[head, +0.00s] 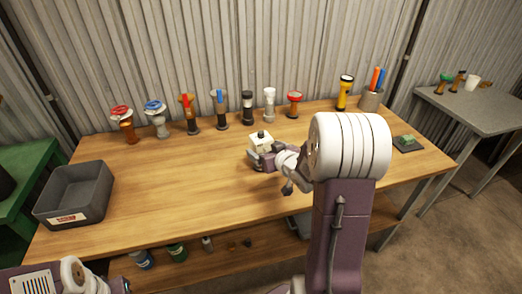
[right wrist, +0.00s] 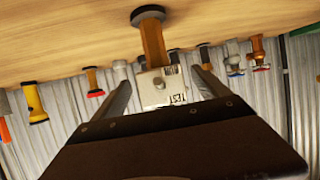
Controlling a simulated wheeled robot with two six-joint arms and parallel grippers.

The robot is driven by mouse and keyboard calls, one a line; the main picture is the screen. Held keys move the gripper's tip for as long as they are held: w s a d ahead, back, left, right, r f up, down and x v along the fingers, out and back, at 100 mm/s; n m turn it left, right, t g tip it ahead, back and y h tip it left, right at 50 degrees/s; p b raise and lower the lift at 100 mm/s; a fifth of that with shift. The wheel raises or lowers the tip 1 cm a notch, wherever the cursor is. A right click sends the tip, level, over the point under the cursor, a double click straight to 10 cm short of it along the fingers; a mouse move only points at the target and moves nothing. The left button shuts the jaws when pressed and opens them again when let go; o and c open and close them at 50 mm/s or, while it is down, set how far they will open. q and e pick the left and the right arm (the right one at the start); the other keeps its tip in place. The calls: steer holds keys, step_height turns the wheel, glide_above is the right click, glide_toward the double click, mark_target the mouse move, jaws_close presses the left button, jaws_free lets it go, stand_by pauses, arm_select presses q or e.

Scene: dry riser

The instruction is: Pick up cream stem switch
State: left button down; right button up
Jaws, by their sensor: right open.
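My right gripper (head: 254,158) is at the box. Its two fingers are open, one on either side of the box, with gaps visible in the right wrist view (right wrist: 163,82). Part of my left arm shows at the bottom left of the head view; its gripper does not.
A row of valves and fittings stands along the back, including a red-wheel one (head: 122,122) and a white one (head: 269,106). A yellow flashlight (head: 344,94) and a pen cup (head: 370,99) stand at right. A grey bin (head: 75,195) sits at left. The front wood is clear.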

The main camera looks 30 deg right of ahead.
mark_target(263, 136)
steer(key=x, duration=0.3)
steer(key=shift+w+f, duration=0.3)
steer(key=shift+s+r, duration=0.1)
steer(key=c, duration=0.4)
jaws_close()
steer(key=shift+r, duration=0.1)
step_height(263, 136, up, 5)
steer(key=shift+f+p, duration=0.1)
steer(key=shift+p, duration=0.95)
steer(key=s+d+r+p, duration=0.5)
steer(key=s+d+r, duration=0.1)
steer(key=d, duration=0.3)
steer(key=shift+s, duration=0.5)
